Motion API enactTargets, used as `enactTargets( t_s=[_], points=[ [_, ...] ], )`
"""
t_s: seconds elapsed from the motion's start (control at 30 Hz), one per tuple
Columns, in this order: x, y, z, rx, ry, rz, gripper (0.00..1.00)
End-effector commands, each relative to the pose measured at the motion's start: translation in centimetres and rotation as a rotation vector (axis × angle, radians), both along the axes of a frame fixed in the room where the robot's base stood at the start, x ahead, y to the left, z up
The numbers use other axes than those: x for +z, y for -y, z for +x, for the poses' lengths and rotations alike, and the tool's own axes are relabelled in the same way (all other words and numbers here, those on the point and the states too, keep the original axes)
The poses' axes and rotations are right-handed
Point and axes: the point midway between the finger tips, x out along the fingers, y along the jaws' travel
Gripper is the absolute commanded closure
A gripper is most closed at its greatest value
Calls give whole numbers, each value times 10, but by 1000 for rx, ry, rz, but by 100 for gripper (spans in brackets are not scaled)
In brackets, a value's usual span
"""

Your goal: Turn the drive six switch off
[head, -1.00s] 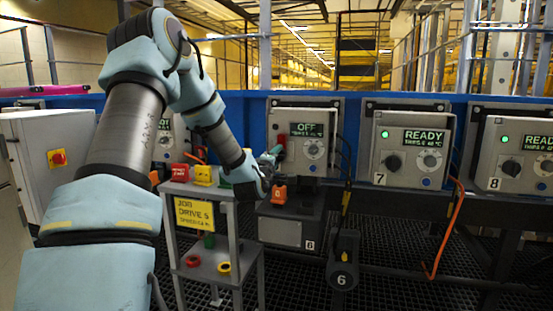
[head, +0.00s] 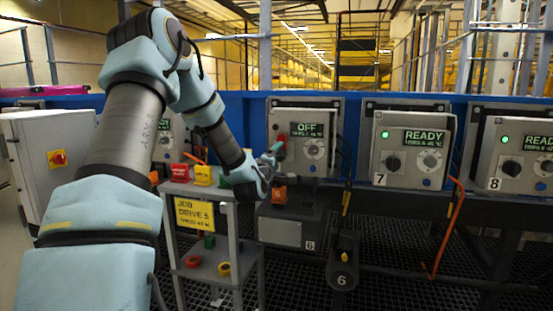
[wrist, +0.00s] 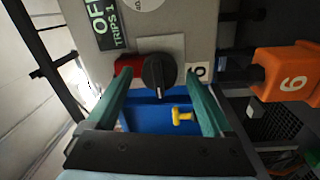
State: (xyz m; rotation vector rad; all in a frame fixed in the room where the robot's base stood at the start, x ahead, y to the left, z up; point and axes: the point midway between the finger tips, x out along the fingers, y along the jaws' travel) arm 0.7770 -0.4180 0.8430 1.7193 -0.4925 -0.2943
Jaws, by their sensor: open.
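The drive six box (head: 327,160) is a grey panel whose display (head: 307,130) reads OFF. Its switch is a black rotary knob (wrist: 158,73), seen in the wrist view with its grip bar roughly upright in that picture. A "6" label (wrist: 199,72) is beside it. My gripper (head: 275,151) is at the lower left of the box, and its arm end hides the knob in the head view. In the wrist view my gripper (wrist: 162,84) is open, its teal fingers on either side of the knob. I cannot tell whether they touch it.
A red part (wrist: 128,64) is close to one finger. An orange block (wrist: 285,75) marked 6 and a yellow fitting (wrist: 182,116) are nearby. The drive seven box (head: 410,175) reads READY.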

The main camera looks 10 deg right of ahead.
Motion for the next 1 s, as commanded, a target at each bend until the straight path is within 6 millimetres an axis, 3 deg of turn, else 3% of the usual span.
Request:
enactTargets(
  t_s=[0.6, 1.0],
  points=[
    [-8, -47, -85, 0, -2, 1, 14],
    [-8, -51, -94, 0, 0, 0, 14]
  ],
)
